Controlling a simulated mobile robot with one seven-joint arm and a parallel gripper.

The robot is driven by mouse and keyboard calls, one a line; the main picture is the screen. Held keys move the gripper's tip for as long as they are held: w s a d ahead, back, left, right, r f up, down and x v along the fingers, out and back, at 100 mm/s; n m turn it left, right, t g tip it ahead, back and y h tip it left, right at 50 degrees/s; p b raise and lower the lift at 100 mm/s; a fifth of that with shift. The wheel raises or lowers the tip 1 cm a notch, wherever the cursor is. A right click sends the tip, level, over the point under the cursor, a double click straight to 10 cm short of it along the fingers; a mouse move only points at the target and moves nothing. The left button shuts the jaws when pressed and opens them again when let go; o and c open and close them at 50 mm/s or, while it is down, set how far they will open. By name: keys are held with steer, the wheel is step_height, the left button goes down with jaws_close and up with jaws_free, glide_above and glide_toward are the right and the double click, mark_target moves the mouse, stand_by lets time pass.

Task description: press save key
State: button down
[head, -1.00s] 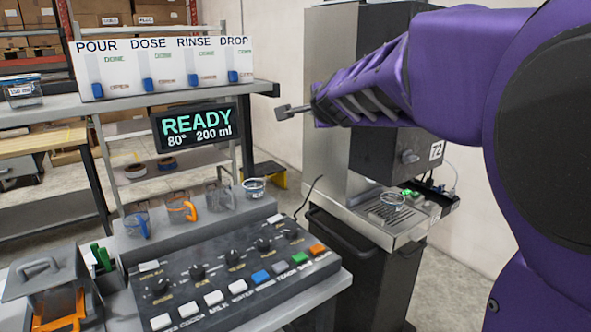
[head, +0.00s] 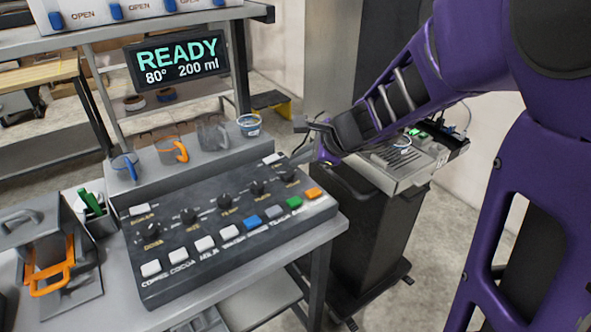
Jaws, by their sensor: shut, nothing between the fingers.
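The dark control panel (head: 230,238) lies on the grey table with a front row of coloured keys. From left to right there are several white keys, a blue key (head: 252,223), a grey key (head: 273,212), a green key (head: 293,203) and an orange key (head: 313,194). The small labels at the right end are too blurred for me to tell which key is save. My gripper (head: 306,127) is shut and empty, above and behind the panel's right end, apart from the keys.
A display (head: 178,60) reads READY, 80°, 200 ml. Behind the panel stand several cups, one with an orange handle (head: 172,150). A grey machine with a drip tray (head: 400,165) stands to the right. A lidded box (head: 40,240) is at the left.

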mark_target(299, 203)
step_height(299, 203, down, 9)
steer(key=b, duration=0.8)
stand_by(1.9)
steer(key=shift+f+b, duration=0.35)
steer(key=shift+b, duration=0.2)
steer(key=shift+f+b, duration=0.45)
steer(key=shift+b, duration=0.05)
stand_by(0.4)
stand_by(0.4)
steer(key=shift+r+p, duration=0.8)
steer(key=shift+r, duration=0.1)
step_height(299, 203, up, 5)
steer(key=p, duration=0.4)
